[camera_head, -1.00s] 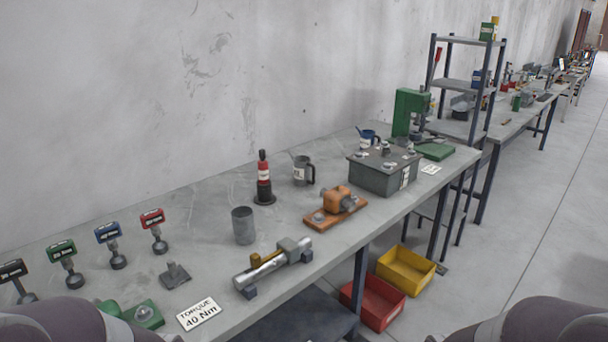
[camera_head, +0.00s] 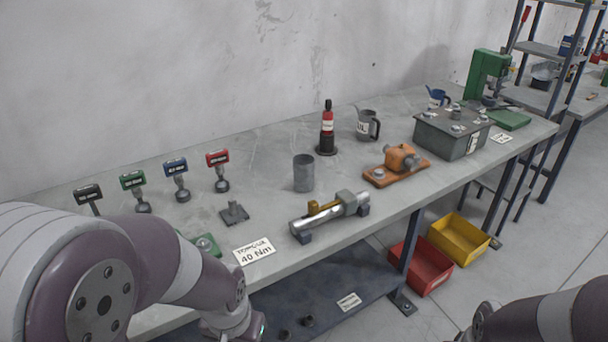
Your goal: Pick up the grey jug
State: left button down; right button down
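The grey jug (camera_head: 367,125) stands upright on the workbench near the wall, with a dark handle on its right side and a pale label on its front. A red and black bottle stands just to its left, apart from it. A blue jug (camera_head: 437,97) stands farther right, behind the grey box. My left arm reaches in from the lower left, but its gripper is not visible. My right arm shows at the lower right corner, and its gripper is out of the frame. Neither arm is near the jug.
The bottle (camera_head: 327,130), metal cup (camera_head: 304,173), orange pump on a board (camera_head: 400,160), silver cylinder (camera_head: 330,215) and grey box (camera_head: 452,134) share the bench (camera_head: 265,200). Several coloured tags stand at left. Yellow (camera_head: 459,240) and red (camera_head: 420,268) bins sit below at right.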

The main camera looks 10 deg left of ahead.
aim_at(367, 119)
jog(key=i+l+u, duration=0.1)
jog(key=i+l, duration=0.15)
jog(key=i+l+u, duration=0.15)
jog(key=i+l, duration=0.15)
jog(key=l, duration=0.15)
jog(key=i+l+u, duration=0.1)
jog(key=l, duration=0.3)
jog(key=i+l+u, duration=0.1)
jog(key=i+l, duration=0.25)
jog(key=i+l+u, duration=0.1)
jog(key=l, duration=0.4)
jog(key=i+l+u, duration=0.1)
jog(key=i+l, duration=0.3)
jog(key=i+l+u, duration=0.15)
jog(key=i+l, duration=0.2)
jog(key=l, duration=0.15)
jog(key=i+l+u, duration=0.1)
jog(key=i+l, duration=0.25)
jog(key=l, duration=0.15)
